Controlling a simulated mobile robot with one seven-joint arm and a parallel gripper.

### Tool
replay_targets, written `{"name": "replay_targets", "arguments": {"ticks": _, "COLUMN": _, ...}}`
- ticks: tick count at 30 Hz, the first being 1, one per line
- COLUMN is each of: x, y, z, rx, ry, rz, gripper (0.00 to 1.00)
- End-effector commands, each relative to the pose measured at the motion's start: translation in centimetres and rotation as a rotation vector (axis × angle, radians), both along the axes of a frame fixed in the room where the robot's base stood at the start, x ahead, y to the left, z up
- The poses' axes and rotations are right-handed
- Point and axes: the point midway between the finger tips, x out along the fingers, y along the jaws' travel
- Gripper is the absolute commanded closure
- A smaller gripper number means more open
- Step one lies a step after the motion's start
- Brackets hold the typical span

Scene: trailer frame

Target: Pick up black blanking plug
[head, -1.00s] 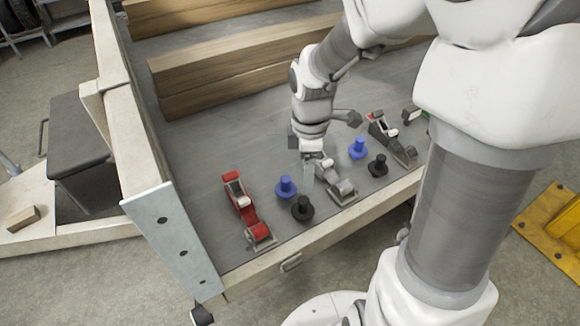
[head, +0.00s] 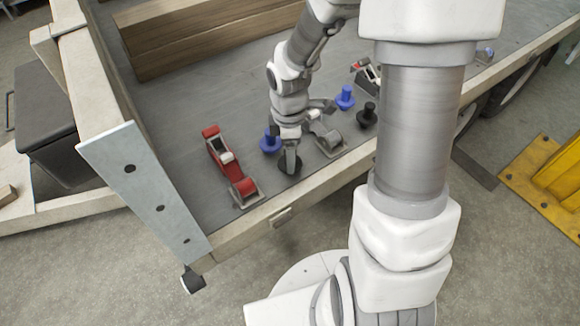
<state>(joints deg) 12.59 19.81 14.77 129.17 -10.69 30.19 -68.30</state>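One black blanking plug (head: 283,170) stands on the grey trailer deck (head: 180,150) near its front edge, with only its round flange showing beneath my gripper. My gripper (head: 290,163) points down directly over it, with its fingers at the plug's upper part. I cannot tell whether the fingers are closed on the plug. A second black plug (head: 367,116) stands farther right, beside my large arm link. A blue plug (head: 269,143) is just behind and left of my gripper. Another blue plug (head: 345,97) is next to the second black plug.
A red latch-like tool (head: 228,165) lies to the left and a grey one (head: 328,138) close to the right of my gripper. Wooden beams (head: 190,45) lie behind. A metal-faced side board (head: 140,185) bounds the left. Deck left of the red tool is clear.

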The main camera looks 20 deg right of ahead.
Motion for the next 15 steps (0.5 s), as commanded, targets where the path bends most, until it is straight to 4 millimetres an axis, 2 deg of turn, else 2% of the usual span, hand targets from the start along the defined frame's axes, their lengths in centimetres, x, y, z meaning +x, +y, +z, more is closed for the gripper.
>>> {"name": "replay_targets", "arguments": {"ticks": 4, "x": 0.01, "y": 0.0, "z": 0.13, "rx": 0.0, "ry": -0.001, "rz": 0.0, "gripper": 0.29}}
{"name": "replay_targets", "arguments": {"ticks": 5, "x": 0.01, "y": 0.0, "z": 0.13, "rx": 0.0, "ry": 0.0, "rz": 0.0, "gripper": 0.32}}
{"name": "replay_targets", "arguments": {"ticks": 15, "x": 0.0, "y": 0.0, "z": 0.15, "rx": 0.0, "ry": 0.0, "rz": 0.0, "gripper": 0.94}}
